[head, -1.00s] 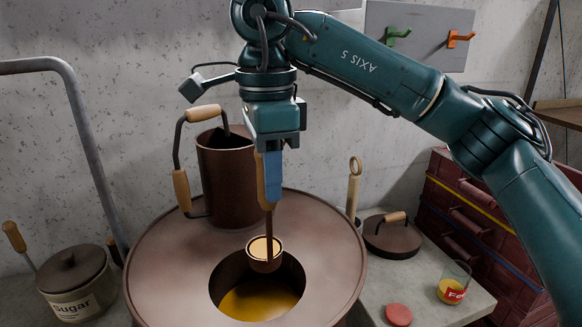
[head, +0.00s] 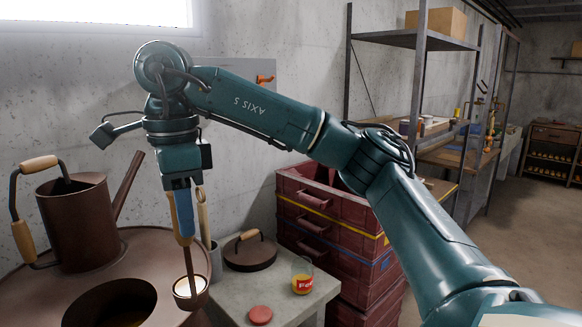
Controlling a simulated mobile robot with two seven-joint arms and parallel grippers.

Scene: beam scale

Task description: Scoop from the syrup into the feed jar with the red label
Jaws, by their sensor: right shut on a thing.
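My right gripper (head: 182,213) is shut on the wooden handle of a dark brown ladle, which hangs upright below it. The ladle cup (head: 190,298) is above the right part of the brown vat top (head: 60,275), to the right of its round opening. The inside of the cup looks pale; I cannot tell how full it is. The syrup is mostly hidden inside the dark opening. My left gripper is not in view.
A brown watering-can-like pot (head: 80,222) stands on the vat. A round brown lid (head: 249,252) with a wooden handle and a red disc (head: 260,315) lie on the bench (head: 285,305) near the jar. Stacked dark red crates (head: 330,215) stand behind the jar.

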